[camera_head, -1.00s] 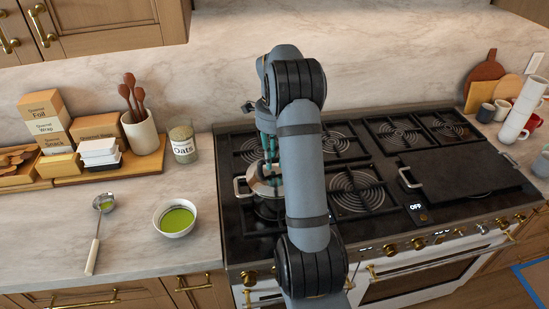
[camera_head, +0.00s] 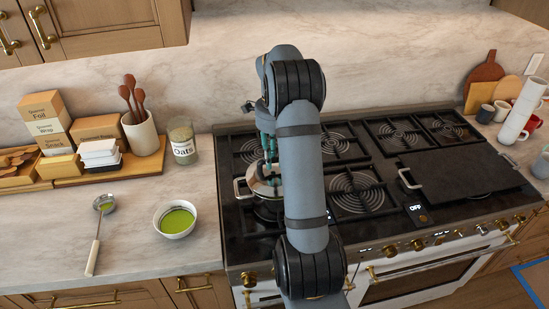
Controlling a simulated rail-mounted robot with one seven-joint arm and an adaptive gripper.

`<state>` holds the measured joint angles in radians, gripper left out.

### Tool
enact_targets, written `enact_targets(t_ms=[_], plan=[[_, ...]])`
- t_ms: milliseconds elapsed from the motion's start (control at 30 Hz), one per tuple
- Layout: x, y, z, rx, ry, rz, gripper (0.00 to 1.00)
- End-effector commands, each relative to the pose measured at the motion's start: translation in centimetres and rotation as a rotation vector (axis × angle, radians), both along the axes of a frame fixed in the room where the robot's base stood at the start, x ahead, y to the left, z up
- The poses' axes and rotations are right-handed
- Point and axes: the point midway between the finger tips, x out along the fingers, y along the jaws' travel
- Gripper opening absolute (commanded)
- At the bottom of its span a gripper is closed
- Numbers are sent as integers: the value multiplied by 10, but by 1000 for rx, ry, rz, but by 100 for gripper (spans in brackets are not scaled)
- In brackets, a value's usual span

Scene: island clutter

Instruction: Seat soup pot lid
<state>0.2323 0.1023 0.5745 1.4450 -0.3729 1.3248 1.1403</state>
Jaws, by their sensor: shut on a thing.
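The soup pot (camera_head: 242,190) stands on the left front burner of the stove, mostly hidden behind my arm. Its left handle shows. The steel lid (camera_head: 262,187) is at the top of the pot, under my gripper. My gripper (camera_head: 269,163) points down from above with its greenish fingers at the lid and is shut on the lid's top, though the grip itself is small and partly hidden. I cannot tell whether the lid's rim touches the pot all round.
The black stove (camera_head: 350,205) has a dark griddle plate (camera_head: 460,174) on its right. A bowl of green soup (camera_head: 176,219) and a ladle (camera_head: 96,235) are on the left counter. An oats jar (camera_head: 183,142) stands behind them. Stacked mugs (camera_head: 518,118) are at right.

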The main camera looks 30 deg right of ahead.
Motion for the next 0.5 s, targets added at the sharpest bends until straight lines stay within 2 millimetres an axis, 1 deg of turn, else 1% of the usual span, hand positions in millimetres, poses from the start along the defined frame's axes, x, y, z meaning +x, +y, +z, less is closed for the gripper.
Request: enact_targets(t_ms=[500], plan=[[0, 0, -8, 0, -1, 0, 0]])
